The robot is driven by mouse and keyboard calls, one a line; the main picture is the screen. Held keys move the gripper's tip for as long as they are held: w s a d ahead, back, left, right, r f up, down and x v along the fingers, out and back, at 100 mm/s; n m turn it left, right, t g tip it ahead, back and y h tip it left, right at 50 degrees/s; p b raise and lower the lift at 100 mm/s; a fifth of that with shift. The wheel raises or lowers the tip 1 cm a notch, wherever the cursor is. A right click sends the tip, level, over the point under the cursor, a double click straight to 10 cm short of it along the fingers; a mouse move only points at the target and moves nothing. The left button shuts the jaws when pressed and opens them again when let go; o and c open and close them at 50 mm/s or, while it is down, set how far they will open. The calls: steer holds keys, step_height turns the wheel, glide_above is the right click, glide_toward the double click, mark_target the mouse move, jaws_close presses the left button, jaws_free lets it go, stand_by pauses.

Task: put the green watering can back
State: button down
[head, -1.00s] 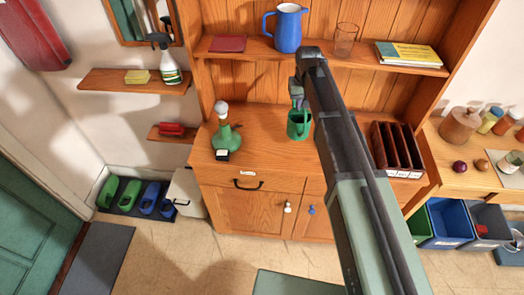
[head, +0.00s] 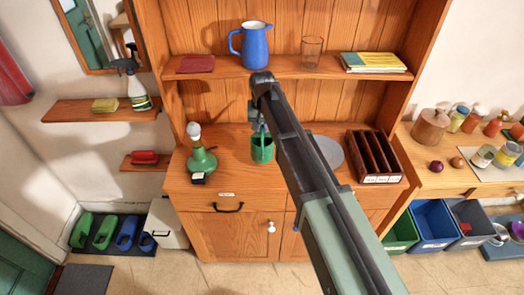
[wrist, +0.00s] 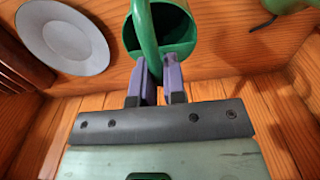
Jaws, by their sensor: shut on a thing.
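The green watering can (head: 262,151) is at the dresser counter, left of a grey plate. It also shows in the wrist view (wrist: 176,22), where its open top and handle face me. My gripper (wrist: 157,80) is shut on the can's handle, with a purple finger on each side of it. In the head view my gripper (head: 259,122) is partly hidden by my arm. I cannot tell whether the can's base touches the counter.
A green lamp-like bottle (head: 202,161) stands left of the can. The grey plate (head: 328,152) lies to the right, then a dark wooden rack (head: 373,157). The shelf above holds a blue jug (head: 255,45) and a glass (head: 311,52).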

step_height(320, 180, down, 5)
steer(key=b, duration=0.4)
steer(key=shift+f, duration=0.15)
steer(key=shift+r+p, duration=0.3)
steer(key=shift+f, duration=0.25)
steer(key=c, duration=1.2)
jaws_free()
steer(key=shift+r, duration=0.1)
step_height(320, 180, up, 13)
steer(key=p, duration=1.2)
steer(key=shift+s, duration=0.1)
steer(key=s+d, duration=1)
steer(key=s, duration=0.3)
steer(key=s+d, duration=1.1)
steer(key=s, duration=0.2)
steer(key=shift+m, duration=0.3)
steer(key=f+b, duration=0.6)
steer(key=w+f+b, duration=0.1)
steer(key=f+b, duration=0.2)
steer(key=f, duration=0.1)
steer(key=shift+a, duration=0.3)
